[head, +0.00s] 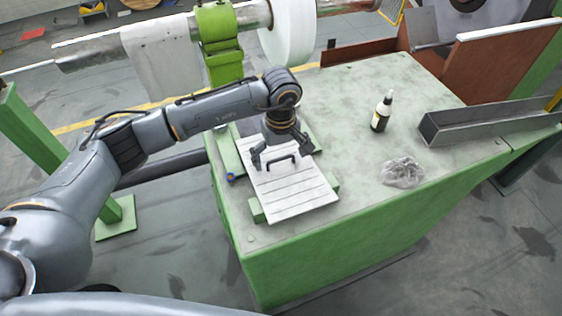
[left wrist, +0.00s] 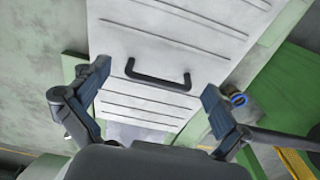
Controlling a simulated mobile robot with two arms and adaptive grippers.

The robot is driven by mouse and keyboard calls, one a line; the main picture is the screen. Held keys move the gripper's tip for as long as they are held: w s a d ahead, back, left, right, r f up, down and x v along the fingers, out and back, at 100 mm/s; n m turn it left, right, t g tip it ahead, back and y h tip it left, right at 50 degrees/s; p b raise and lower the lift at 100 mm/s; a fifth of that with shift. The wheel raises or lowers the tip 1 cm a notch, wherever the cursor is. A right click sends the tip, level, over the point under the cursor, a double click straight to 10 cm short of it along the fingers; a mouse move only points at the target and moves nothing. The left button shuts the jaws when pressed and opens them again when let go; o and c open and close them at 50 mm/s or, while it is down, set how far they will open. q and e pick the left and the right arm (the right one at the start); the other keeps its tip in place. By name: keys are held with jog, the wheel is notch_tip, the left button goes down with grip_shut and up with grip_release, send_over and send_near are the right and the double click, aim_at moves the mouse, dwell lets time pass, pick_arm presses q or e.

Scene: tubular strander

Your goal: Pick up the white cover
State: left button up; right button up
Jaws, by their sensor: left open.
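The white cover (head: 292,193) is a ribbed flat panel with a black handle (head: 282,160) on top. It lies on green supports on the bench top. My left gripper (head: 283,158) is open above the cover, close to the handle. In the left wrist view the cover (left wrist: 170,45) fills the middle. The handle (left wrist: 158,78) shows between and beyond the two open fingers (left wrist: 152,92), apart from both. The gripper holds nothing. My right gripper is not in view.
The green bench (head: 390,200) has a dark bottle (head: 381,112), a crumpled clear bag (head: 402,172) and a grey metal channel (head: 480,124) on its right side. A green post (head: 219,45) and a white roll (head: 288,32) stand behind. Bench space right of the cover is free.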

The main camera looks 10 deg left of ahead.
pick_arm(q)
jog(key=c, duration=1.8)
jog(key=shift+r, duration=0.1)
jog(key=shift+c, duration=0.4)
